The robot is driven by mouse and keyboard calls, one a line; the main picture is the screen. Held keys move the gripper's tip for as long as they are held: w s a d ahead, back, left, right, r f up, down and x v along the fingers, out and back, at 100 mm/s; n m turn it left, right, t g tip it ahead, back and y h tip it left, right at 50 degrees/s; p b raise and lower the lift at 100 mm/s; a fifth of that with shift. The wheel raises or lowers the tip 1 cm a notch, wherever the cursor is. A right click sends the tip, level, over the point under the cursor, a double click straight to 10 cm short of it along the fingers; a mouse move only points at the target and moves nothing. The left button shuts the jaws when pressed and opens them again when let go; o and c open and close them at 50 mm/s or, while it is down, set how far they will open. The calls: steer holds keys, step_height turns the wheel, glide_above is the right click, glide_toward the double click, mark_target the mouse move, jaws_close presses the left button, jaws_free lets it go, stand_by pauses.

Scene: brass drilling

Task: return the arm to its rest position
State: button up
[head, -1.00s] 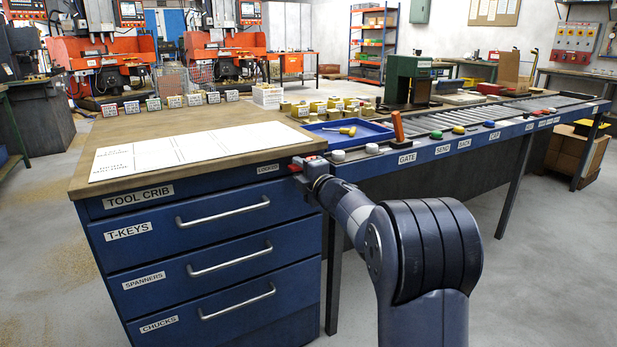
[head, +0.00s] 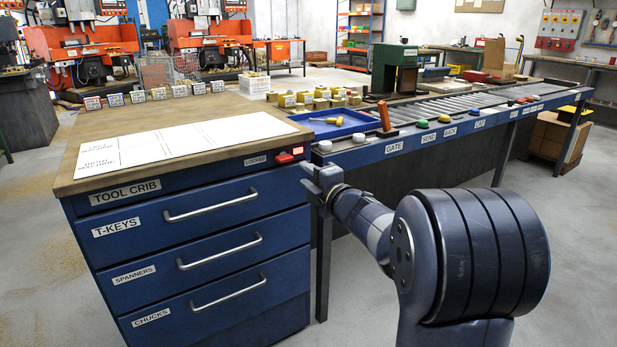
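My arm reaches up from the lower right in the head view, bent at a large dark ribbed joint. My gripper (head: 308,178) is at its far end, in front of the right front corner of the blue tool crib cabinet (head: 78,235). It looks open, with a small gap between its fingers, and I see nothing in it. A red latch-like part (head: 290,156) beside the "LOCKED" label (head: 255,160) is just up and left of the gripper, apart from it in the picture.
The cabinet's drawers look shut. A roller conveyor (head: 450,106) with several coloured buttons along its blue edge runs off to the right. A blue tray (head: 345,124) with a yellow-handled tool lies behind the corner. Open floor (head: 575,250) is at the right.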

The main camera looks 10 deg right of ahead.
mark_target(286, 161)
steer(key=shift+w, duration=0.1)
steer(key=b+x, duration=0.1)
steer(key=x, duration=0.9)
steer(key=shift+w+a, duration=0.15)
steer(key=shift+w, duration=0.15)
steer(key=shift+s, duration=0.1)
